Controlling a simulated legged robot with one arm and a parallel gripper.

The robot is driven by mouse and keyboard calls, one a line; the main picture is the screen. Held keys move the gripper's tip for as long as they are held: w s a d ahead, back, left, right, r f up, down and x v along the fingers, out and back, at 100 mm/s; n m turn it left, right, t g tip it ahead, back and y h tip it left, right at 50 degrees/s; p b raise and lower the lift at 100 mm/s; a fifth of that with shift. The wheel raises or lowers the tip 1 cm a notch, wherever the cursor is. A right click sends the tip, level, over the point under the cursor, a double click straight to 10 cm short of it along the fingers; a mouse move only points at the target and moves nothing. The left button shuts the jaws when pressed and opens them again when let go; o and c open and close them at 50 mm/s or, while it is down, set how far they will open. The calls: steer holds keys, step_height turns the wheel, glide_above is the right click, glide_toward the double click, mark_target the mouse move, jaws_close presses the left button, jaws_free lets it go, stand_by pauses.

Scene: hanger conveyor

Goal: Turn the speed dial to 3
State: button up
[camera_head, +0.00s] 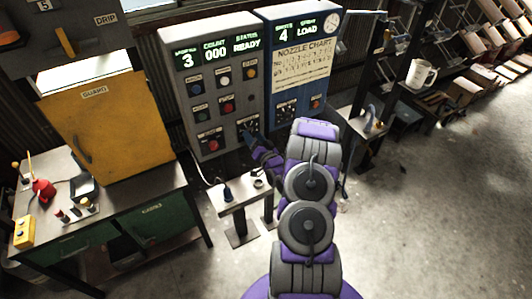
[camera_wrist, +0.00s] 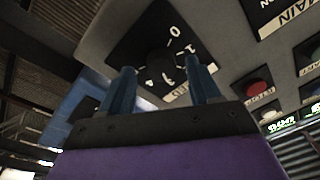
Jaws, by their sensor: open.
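The speed dial shows in the wrist view as a dark round knob (camera_wrist: 158,60) on a black square plate with white numerals. Its pointer setting is too dark to read. In the head view the dial plate (camera_head: 247,124) sits at the lower right of the grey control cabinet (camera_head: 213,152). My gripper (camera_wrist: 163,72) is open, with one blue finger on each side of the knob in the picture. I cannot tell whether either finger touches it. In the head view my gripper (camera_head: 253,139) is just below and partly in front of the dial plate.
The grey cabinet's display (camera_head: 217,53) reads 3, 000, READY. A small bench (camera_head: 232,204) stands below. Open floor lies at right.

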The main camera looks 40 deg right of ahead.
steer(key=v, duration=1.6)
steer(key=shift+s+f, duration=0.1)
steer(key=w+a+n+g+y+b, duration=0.2)
steer(key=w+n+g+b, duration=0.1)
steer(key=w+n+g, duration=0.35)
steer(key=s+a+r+g+b, duration=0.3)
steer(key=s+a+r+g, duration=0.7)
steer(key=a, duration=0.4)
steer(key=s+a+r+n+g+y, duration=0.1)
steer(key=s+a+r+g, duration=0.1)
steer(key=s+a, duration=0.6)
steer(key=s+a+r+n+g+y+b, duration=0.1)
steer(key=s+a+r, duration=0.3)
steer(key=s+a, duration=0.5)
steer(key=s+n+g, duration=0.1)
steer(key=s, duration=0.4)
steer(key=shift+s, duration=0.2)
